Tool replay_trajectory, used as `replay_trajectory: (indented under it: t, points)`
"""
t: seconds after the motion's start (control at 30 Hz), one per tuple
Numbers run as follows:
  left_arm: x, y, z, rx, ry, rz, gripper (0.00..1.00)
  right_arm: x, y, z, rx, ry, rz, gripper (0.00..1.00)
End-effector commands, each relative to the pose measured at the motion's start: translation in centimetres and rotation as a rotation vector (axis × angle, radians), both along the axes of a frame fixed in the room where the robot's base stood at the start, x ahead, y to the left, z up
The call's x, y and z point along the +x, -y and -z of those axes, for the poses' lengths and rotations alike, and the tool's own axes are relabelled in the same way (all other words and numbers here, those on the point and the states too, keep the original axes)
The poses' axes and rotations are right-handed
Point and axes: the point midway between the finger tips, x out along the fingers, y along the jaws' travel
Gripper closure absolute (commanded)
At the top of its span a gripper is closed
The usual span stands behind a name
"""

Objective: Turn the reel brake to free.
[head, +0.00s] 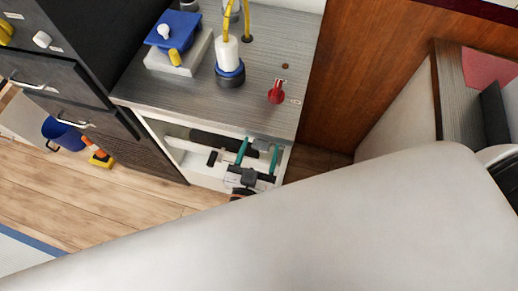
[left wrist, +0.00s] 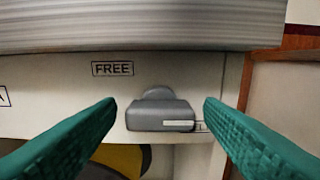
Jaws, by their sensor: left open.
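The reel brake is a dark grey knob (left wrist: 160,113) on a pale panel under the counter edge; it also shows in the head view (head: 262,144). A white stripe lies on the right part of its front. A FREE label (left wrist: 112,69) is above and left of the knob. Another label, mostly hidden, is at its lower right (left wrist: 202,127). My left gripper (head: 258,156) is open, its green fingers (left wrist: 160,108) on either side of the knob with gaps on both sides. My right gripper is not in view.
The counter (head: 262,50) overhangs just above the knob. On it are a red lever (head: 277,93), a white and blue plug (head: 229,65) with a yellow cable, and a blue box (head: 172,31). A blue bucket (head: 63,134) is on the left. Wooden floor is open at left.

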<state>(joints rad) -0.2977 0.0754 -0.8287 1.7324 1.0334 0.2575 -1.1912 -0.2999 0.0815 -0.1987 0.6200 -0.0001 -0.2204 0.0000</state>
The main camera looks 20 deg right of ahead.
Motion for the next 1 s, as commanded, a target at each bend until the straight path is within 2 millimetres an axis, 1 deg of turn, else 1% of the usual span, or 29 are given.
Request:
replay_trajectory:
  t: [0.03, 0.07, 0.3, 0.67, 0.87, 1.0]
  points:
    - [0.0, -0.01, 0.0, 0.0, 0.0, 0.0, 0.38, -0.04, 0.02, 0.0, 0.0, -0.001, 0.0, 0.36]
    - [-0.01, -0.02, 0.0, 0.0, 0.0, 0.0, 0.43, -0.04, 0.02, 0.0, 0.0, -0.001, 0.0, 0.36]
    - [-0.03, -0.03, 0.0, 0.0, 0.0, 0.0, 0.82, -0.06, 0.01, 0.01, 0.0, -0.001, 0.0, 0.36]
    - [-0.04, -0.03, -0.06, -0.048, -0.032, 0.0, 0.83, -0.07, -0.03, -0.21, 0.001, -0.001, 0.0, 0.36]
    - [-0.04, -0.03, -0.11, -0.152, -0.103, 0.0, 0.83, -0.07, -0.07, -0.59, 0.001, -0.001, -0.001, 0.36]
    - [-0.04, -0.03, -0.07, -0.254, -0.173, 0.0, 0.83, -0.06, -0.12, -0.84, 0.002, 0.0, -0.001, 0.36]
